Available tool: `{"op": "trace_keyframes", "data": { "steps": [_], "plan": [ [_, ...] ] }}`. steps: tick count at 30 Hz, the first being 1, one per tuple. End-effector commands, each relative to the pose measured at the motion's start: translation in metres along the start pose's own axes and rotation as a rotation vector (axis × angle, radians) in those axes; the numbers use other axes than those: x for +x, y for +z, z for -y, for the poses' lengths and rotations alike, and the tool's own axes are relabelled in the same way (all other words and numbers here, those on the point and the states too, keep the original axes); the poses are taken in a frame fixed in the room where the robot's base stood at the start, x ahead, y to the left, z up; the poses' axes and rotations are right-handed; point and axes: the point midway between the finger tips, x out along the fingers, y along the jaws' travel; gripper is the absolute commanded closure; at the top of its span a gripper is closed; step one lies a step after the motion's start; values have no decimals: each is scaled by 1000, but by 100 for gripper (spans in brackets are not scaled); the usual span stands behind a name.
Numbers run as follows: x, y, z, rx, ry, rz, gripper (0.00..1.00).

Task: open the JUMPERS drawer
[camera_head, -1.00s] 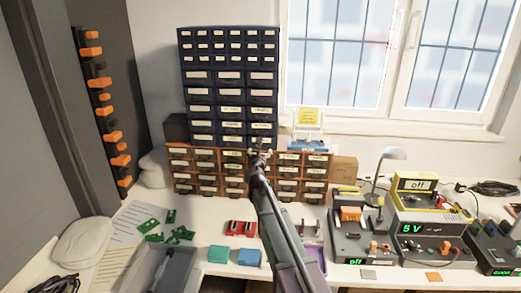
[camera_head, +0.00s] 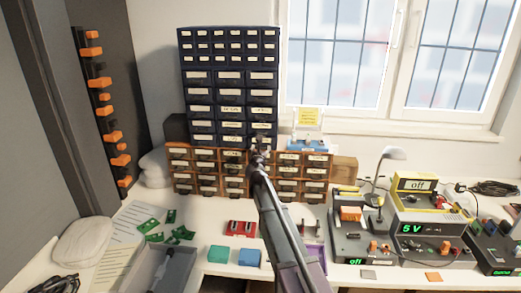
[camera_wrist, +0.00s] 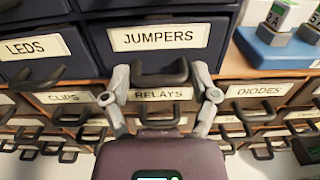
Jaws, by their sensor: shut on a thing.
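The JUMPERS drawer (camera_wrist: 155,38) has a dark blue front, a white label and a dark bar handle (camera_wrist: 160,78). It fills the upper middle of the wrist view. My gripper (camera_wrist: 163,82) is shut on that handle, with one grey finger at each end of it. In the head view my gripper (camera_head: 259,150) is at the lower right of the tall dark drawer cabinet (camera_head: 229,85). My arm and gripper hide part of the drawer there. Whether the drawer stands out from its neighbours is hard to tell.
The LEDS drawer (camera_wrist: 35,48) is directly left of JUMPERS. Wooden drawers, including RELAYS (camera_wrist: 163,94) and DIODES (camera_wrist: 258,90), lie just below with protruding handles. A blue stand (camera_head: 308,146) is close on the right. Bench supplies (camera_head: 420,228) stand farther right.

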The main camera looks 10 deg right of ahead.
Motion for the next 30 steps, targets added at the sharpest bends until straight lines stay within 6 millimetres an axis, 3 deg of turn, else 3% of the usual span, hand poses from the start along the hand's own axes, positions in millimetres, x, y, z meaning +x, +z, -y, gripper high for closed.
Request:
{"op": "trace_keyframes", "data": {
  "steps": [5, 21, 30],
  "plan": [
    [-11, 0, 0, -1, 1, 0, 84],
    [-112, 0, 0, -1, 2, 0, 84],
    [-119, 0, 0, -1, 1, 0, 84]
  ]
}}
